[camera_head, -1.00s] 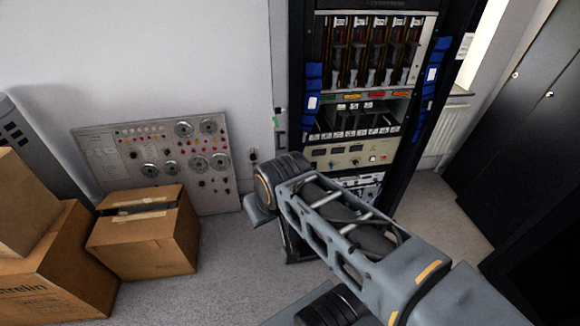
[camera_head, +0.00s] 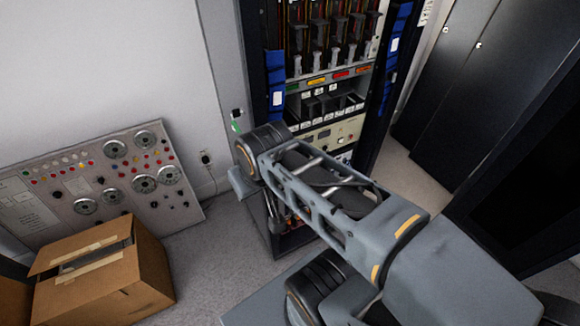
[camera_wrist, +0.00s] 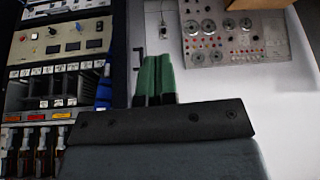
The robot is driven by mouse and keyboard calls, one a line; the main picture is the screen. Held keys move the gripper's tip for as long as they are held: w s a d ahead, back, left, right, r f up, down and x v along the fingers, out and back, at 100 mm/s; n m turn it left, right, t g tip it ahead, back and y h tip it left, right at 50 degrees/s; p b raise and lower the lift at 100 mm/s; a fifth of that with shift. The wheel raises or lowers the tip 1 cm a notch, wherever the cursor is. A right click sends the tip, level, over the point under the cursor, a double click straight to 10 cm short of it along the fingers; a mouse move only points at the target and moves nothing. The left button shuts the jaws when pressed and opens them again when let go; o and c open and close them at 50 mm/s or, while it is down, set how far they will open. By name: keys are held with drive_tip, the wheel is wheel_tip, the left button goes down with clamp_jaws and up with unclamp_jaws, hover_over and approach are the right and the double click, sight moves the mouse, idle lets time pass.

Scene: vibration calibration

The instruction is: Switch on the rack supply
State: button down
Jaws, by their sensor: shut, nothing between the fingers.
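The equipment rack (camera_head: 273,80) stands in the middle of the head view. Its beige panel with small dark displays and knobs (camera_head: 332,136) is partly covered by my arm. The same panel shows at the upper left of the wrist view (camera_wrist: 62,40), where the scene looks upside down. I cannot tell which control is the rack supply switch, or its state. My gripper (camera_wrist: 155,62) shows two green fingers, shut together and empty, with wall behind them and the rack to the left.
A grey panel with dials (camera_head: 95,182) leans against the wall, behind an open cardboard box (camera_head: 100,275). A wall socket with a cable (camera_head: 206,158) is left of the rack. Dark cabinets (camera_head: 455,95) stand at right. Carpet is clear between box and rack.

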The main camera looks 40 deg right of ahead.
drive_tip(key=shift+s, duration=0.1)
drive_tip(key=w+d+f+n+t+h+b, duration=0.3)
drive_tip(key=w+d+f+b, duration=0.3)
drive_tip(key=d+f+b, duration=0.3)
drive_tip(key=w+d+f+n+t+h+b, duration=0.25)
drive_tip(key=w+d+f+b, duration=0.25)
drive_tip(key=d+f+b, duration=0.5)
drive_tip(key=d+f+n+t+y+b, duration=0.1)
drive_tip(key=d+f+n+t+b, duration=0.2)
drive_tip(key=f+n+b, duration=0.2)
drive_tip(key=d+f+n+t+y+b, duration=0.2)
drive_tip(key=f+n+b, duration=0.4)
drive_tip(key=f+b, duration=0.4)
drive_tip(key=shift+w+d+t+b, duration=0.3)
drive_tip(key=shift+d+t, duration=0.1)
drive_tip(key=shift+t, duration=0.15)
drive_tip(key=w+d+f+b, duration=0.1)
drive_tip(key=w+d, duration=0.1)
drive_tip(key=w, duration=1.1)
drive_tip(key=shift+w+f+b, duration=0.35)
drive_tip(key=shift+f, duration=0.05)
